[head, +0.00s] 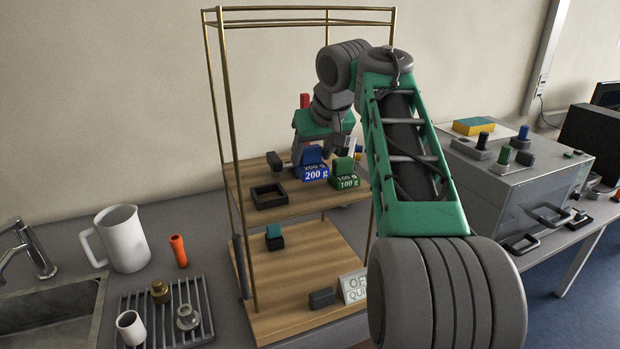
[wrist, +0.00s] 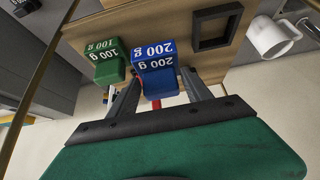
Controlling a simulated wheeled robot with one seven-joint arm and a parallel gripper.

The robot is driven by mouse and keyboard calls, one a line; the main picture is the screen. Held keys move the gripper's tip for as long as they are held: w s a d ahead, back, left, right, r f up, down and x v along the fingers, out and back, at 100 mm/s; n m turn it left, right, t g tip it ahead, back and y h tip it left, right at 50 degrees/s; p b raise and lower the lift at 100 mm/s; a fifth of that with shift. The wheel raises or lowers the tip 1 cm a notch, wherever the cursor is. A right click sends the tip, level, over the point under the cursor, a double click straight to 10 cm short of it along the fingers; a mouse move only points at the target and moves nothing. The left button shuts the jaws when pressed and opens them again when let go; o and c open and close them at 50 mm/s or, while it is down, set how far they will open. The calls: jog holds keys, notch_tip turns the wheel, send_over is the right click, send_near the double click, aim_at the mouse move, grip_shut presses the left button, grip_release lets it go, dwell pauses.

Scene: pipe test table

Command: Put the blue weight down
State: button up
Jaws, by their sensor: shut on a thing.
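The blue weight (head: 315,173), marked 200 g, is at the upper wooden shelf (head: 290,207); it also shows in the wrist view (wrist: 155,62), where its label is upside down. My gripper (head: 312,153) is shut on the blue weight; in the wrist view my gripper (wrist: 161,78) has one finger on each side of it. I cannot tell whether its base touches the shelf. A green weight (head: 346,177), marked 100 g, stands close beside it on the right; it is on the left in the wrist view (wrist: 105,62).
A black square frame (head: 268,196) lies on the shelf left of the blue weight. Thin brass posts (head: 232,130) stand at the rack's corners. The lower shelf (head: 280,285) holds a teal-topped block (head: 274,237) and a sign (head: 354,287). A white jug (head: 122,240) stands left.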

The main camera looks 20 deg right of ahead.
aim_at(311, 163)
jog(key=shift+w+a+f+b, duration=0.15)
jog(key=shift+f+b, duration=0.2)
jog(key=shift+f, duration=0.7)
jog(key=shift+w+a+f+b, duration=0.1)
jog(key=shift+f+b, duration=0.25)
jog(key=shift+f, duration=0.65)
jog(key=o, duration=1.6)
jog(key=shift+r, duration=0.1)
jog(key=shift+c, duration=0.2)
jog(key=shift+r+p, duration=0.35)
jog(key=shift+p, duration=0.05)
jog(key=p+v, duration=0.5)
jog(key=v, duration=0.6)
jog(key=s+a+f+y, duration=0.1)
jog(key=s+a+f, duration=0.4)
jog(key=a+f, duration=0.4)
jog(key=s+a+f+g+h, duration=0.1)
jog(key=s+a+f+g, duration=0.1)
jog(key=s+f, duration=1)
notch_tip(311, 163, down, 4)
jog(key=shift+a+f, duration=0.2)
jog(key=shift+a, duration=0.25)
